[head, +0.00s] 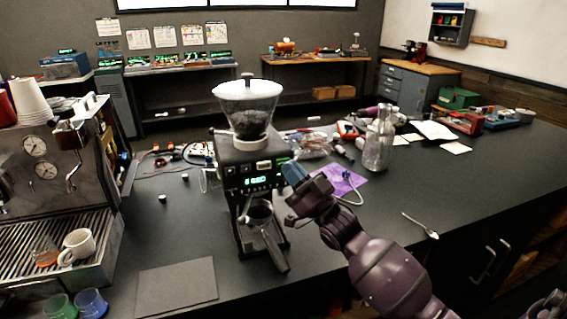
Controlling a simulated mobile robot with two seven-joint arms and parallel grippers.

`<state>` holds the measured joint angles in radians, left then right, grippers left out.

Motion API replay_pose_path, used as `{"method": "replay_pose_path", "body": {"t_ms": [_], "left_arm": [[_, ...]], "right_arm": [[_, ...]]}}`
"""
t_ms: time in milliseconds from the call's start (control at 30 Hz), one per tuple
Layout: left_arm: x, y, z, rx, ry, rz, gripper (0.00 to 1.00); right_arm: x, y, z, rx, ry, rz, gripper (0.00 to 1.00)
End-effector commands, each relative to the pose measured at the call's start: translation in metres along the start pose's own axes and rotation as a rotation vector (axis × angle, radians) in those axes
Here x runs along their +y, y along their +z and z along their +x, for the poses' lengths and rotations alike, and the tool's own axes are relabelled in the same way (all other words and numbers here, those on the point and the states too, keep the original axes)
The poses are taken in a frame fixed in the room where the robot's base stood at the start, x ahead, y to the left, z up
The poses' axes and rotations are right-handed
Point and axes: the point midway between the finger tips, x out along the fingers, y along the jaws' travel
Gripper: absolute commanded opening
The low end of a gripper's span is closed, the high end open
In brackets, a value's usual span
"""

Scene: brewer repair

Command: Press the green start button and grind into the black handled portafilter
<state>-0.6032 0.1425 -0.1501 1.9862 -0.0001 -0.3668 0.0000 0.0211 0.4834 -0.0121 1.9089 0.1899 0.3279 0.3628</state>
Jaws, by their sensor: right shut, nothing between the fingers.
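The coffee grinder (252,152) stands on the dark counter, with a clear hopper of beans (247,110) on top and a lit green display (260,182) on its front. A small green glow shows at the right of its front panel, close to my gripper; I cannot tell if it is the start button. The black handled portafilter (276,254) sits under the grinder's spout, its handle pointing down toward the front right. My left gripper is not in view.
An espresso machine (45,165) with a cup (77,246) on its tray stands at the left. A dark mat (177,286) lies before the grinder.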

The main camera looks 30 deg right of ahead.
Motion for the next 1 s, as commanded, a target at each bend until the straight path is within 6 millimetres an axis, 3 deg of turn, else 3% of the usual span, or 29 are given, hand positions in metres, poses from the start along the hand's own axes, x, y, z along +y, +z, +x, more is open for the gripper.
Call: {"method": "replay_pose_path", "body": {"t_ms": [1000], "left_arm": [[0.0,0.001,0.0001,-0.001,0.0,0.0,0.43]], "right_arm": [[0.0054,0.0055,0.0074,0.0,0.0,0.0,0.0]]}}
